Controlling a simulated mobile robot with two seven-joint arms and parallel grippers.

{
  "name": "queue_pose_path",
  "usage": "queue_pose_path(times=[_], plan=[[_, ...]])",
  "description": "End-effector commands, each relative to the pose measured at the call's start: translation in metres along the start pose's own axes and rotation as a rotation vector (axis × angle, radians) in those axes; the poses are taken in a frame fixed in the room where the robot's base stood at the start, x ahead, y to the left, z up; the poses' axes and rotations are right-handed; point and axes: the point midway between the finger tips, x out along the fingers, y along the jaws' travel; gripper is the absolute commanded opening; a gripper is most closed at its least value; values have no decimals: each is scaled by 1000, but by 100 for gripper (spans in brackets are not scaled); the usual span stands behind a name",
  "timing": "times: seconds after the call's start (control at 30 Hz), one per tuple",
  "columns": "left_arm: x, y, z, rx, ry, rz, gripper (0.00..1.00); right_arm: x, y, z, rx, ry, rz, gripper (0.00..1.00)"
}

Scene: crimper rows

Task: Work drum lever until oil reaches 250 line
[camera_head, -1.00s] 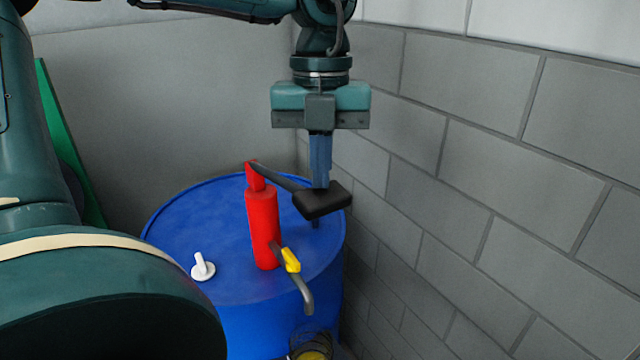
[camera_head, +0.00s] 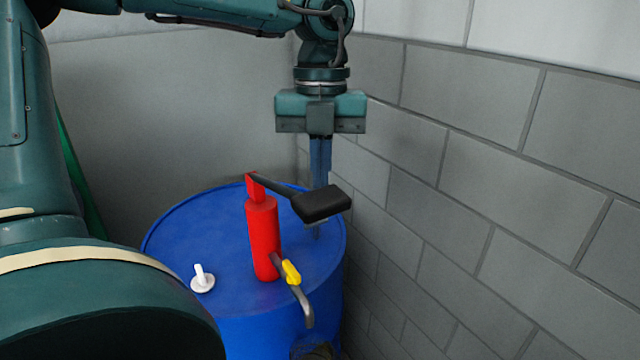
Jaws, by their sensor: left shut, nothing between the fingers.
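A red pump (camera_head: 263,235) stands upright on the blue drum (camera_head: 185,240). Its lever slopes down to the right from the pump's top and ends in a black pad (camera_head: 321,204). A grey spout (camera_head: 303,305) with a yellow part (camera_head: 291,272) curves down over the drum's front edge. Below it, a dark, cut-off bit of a container (camera_head: 318,350) shows at the bottom edge; its oil level and 250 line cannot be seen. My left gripper (camera_head: 320,175) points down at the pad, its fingers shut and empty. My right gripper is not in view.
A white cap (camera_head: 202,279) sits on the drum top, left of the pump. A grey block wall (camera_head: 480,180) stands close on the right, with another wall (camera_head: 170,115) behind. A green panel (camera_head: 80,175) leans at the left, partly behind my arm.

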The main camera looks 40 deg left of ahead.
Motion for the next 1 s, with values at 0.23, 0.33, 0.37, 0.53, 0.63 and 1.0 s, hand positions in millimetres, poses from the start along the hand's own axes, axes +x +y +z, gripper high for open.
queue_pose_path(times=[0.23,0.33,0.37,0.53,0.63,1.0], plan=[[-46,-1,0,0,-2,-4,0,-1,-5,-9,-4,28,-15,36],[-71,-1,0,-1,-2,-3,0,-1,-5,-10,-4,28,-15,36],[-78,-1,0,0,-1,-2,0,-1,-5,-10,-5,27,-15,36],[-111,0,1,0,-1,-3,0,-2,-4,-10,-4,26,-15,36],[-123,0,1,-1,-1,0,0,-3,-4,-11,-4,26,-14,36],[-132,0,1,1,2,0,0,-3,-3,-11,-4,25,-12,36]])
